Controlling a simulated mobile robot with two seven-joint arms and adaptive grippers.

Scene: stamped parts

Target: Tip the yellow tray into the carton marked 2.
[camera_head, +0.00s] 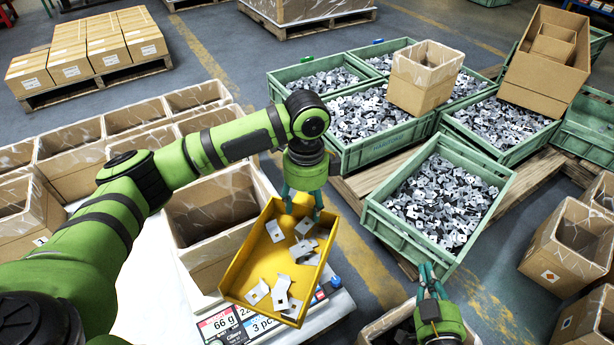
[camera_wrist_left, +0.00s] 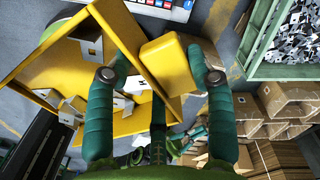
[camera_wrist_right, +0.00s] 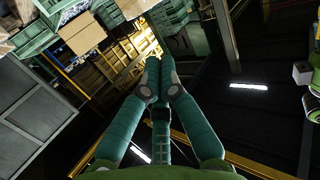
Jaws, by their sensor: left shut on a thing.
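The yellow tray (camera_head: 265,262) hangs over the scale and beside an open carton (camera_head: 178,214), with several bent metal parts (camera_head: 283,292) in it. The tray looks slanted toward the viewer; parts lie at both its ends. My left gripper (camera_head: 303,205) is shut on the tray's yellow grip block at its far end, which shows between the fingers in the left wrist view (camera_wrist_left: 168,68). My right gripper (camera_head: 430,280) is empty, its fingers together (camera_wrist_right: 160,68), above a carton at the lower right. No number 2 is readable on any carton.
A scale (camera_head: 222,325) with a lit display reading 66 g stands under the tray. Several open cartons (camera_head: 75,165) line the left. Green crates (camera_head: 440,205) full of metal parts stand on pallets at right. More cartons (camera_head: 567,245) stand far right.

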